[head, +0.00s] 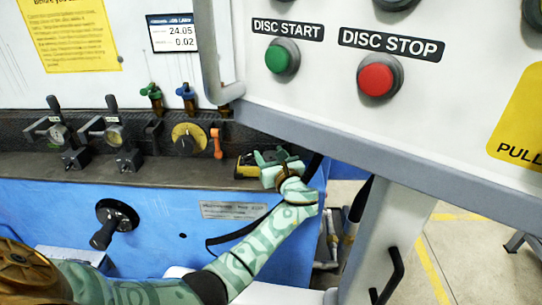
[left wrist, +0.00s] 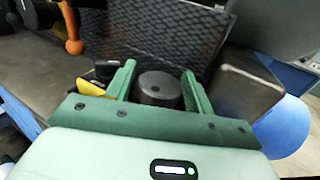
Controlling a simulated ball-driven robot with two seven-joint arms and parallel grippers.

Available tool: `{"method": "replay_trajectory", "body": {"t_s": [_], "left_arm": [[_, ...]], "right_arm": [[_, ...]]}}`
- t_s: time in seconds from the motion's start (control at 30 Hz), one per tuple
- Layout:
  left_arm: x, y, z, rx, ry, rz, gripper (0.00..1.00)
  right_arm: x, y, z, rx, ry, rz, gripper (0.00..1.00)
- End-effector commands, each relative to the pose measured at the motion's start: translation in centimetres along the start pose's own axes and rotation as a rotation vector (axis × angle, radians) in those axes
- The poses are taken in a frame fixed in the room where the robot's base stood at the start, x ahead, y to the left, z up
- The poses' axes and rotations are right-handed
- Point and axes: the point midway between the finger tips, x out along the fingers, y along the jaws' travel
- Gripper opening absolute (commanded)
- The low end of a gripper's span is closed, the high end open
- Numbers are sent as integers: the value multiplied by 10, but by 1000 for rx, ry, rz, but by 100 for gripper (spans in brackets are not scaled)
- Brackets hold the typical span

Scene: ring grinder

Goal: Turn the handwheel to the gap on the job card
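A black handwheel (head: 118,215) with a crank handle sits on the blue machine front, at the left in the head view. A white card or display (head: 172,33) with a blue header reads 24.05 and 0.02; its small print is too blurred to read. My left gripper (head: 277,160) is over the right end of the dark ledge, well to the right of the handwheel. In the left wrist view its two green fingers (left wrist: 160,82) stand apart, with a black cylinder (left wrist: 160,90) between them. I cannot tell whether they touch it. My right gripper is out of view.
A yellow and black item (head: 247,166) lies beside my left gripper. Levers, a yellow-backed dial (head: 188,139) and an orange-handled lever (head: 217,142) line the ledge. A grey panel with a green button (head: 282,56) and a red button (head: 380,76) overhangs at the right.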

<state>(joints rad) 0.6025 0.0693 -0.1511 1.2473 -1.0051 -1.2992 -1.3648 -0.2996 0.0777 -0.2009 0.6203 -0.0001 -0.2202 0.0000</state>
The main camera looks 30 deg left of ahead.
Motion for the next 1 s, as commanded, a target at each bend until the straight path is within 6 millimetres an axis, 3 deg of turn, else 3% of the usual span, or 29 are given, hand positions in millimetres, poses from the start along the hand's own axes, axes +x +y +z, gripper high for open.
{"method": "replay_trajectory", "body": {"t_s": [0.23,0.37,0.47,0.8,1.0], "left_arm": [[0,0,0,0,0,-1,52],[-11,0,0,0,2,-3,52],[-29,0,2,-1,2,-3,52],[-120,0,1,-1,3,-2,52],[-153,0,0,-1,2,-2,52]], "right_arm": [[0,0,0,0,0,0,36],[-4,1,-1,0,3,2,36],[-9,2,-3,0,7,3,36],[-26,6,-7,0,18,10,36],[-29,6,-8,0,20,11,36]]}}
